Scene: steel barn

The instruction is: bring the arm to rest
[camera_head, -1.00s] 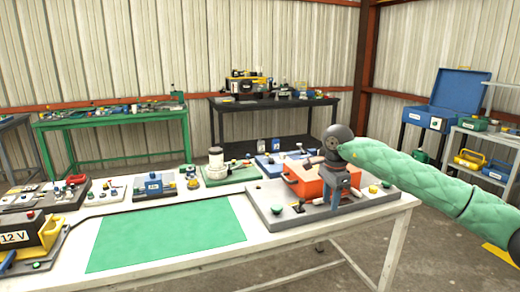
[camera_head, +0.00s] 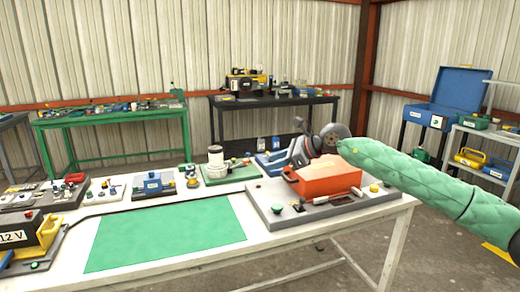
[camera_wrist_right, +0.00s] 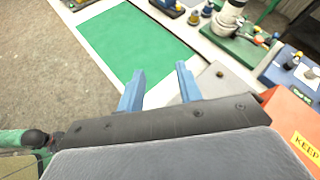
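My right arm, in a green quilted sleeve (camera_head: 405,172), comes in from the right in the head view. Its dark grey gripper (camera_head: 299,150) is above the far side of an orange box (camera_head: 328,178) on a grey board. The right wrist view shows its two blue fingers (camera_wrist_right: 160,84) spread apart with nothing between them. The fingers are above the white table, near the green mat's edge. My left gripper is in neither view.
A white table (camera_head: 160,264) carries a green mat (camera_head: 165,236), the grey board (camera_head: 270,208), a 12 V battery unit (camera_head: 20,238) and several small fixtures. The mat is clear. A green bench (camera_head: 110,119), a black bench (camera_head: 270,103) and a blue cabinet (camera_head: 440,110) stand behind.

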